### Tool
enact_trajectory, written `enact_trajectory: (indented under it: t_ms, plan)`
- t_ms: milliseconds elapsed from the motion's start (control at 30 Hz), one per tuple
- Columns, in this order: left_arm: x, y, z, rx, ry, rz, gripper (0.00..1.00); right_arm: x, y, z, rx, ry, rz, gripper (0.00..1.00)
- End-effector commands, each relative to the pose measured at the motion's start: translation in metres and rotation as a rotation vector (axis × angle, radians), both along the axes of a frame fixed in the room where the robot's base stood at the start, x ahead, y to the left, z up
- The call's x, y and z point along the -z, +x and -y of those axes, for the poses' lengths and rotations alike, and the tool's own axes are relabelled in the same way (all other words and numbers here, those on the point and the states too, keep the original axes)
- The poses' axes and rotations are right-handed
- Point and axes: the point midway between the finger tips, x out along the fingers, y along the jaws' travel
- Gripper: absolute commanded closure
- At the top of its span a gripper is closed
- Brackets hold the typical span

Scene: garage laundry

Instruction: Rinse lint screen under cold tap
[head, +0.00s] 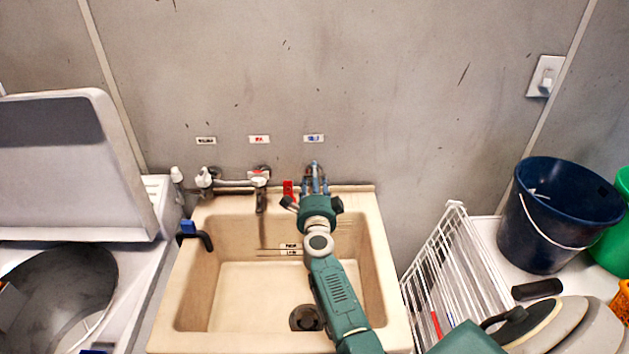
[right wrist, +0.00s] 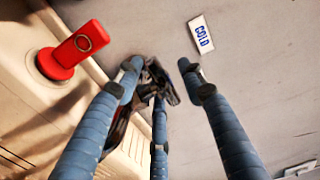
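The beige utility sink (head: 170,310) stands against the wall with a brass-and-white tap (head: 259,180) at its back. The cold label (head: 314,138) is on the wall, and it reads COLD in the right wrist view (right wrist: 201,34). My right gripper (head: 314,178) reaches over the sink to the fitting below that label. In the right wrist view its blue fingers (right wrist: 160,72) are spread around a dark metal tap handle (right wrist: 165,85); I cannot tell whether they touch it. No lint screen can be made out. My left gripper is out of view.
A red knob (head: 289,188) stands close left of my right gripper, on the sink's back ledge. A washer with raised lid (head: 70,170) is at left. A white wire rack (head: 455,270) and dark blue bucket (head: 540,230) stand at right. The basin's left part is empty.

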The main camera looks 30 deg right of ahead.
Motion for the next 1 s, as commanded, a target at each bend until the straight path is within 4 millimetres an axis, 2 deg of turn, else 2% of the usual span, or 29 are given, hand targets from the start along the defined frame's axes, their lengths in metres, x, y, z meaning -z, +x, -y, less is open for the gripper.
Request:
enact_trajectory:
  t_ms: [167, 367, 400, 567, 767, 1000]
  plan:
    - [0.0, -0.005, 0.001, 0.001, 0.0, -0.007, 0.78, 0.0, 0.0, 0.0, 0.0, 0.0, 0.0, 0.6]
    - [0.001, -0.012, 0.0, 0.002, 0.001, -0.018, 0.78, 0.0, 0.0, 0.0, 0.0, 0.0, -0.001, 0.98]
    - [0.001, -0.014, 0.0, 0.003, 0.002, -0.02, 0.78, 0.0, 0.0, 0.0, -0.001, 0.0, -0.001, 1.0]
    - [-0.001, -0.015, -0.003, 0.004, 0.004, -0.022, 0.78, 0.0, -0.001, 0.0, -0.011, -0.003, -0.002, 1.0]
    - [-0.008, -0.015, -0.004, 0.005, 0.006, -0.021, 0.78, 0.0, -0.002, 0.003, -0.163, -0.01, -0.004, 1.0]
    - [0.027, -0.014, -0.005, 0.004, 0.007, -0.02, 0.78, 0.006, 0.0, 0.002, -0.404, -0.008, 0.0, 1.0]
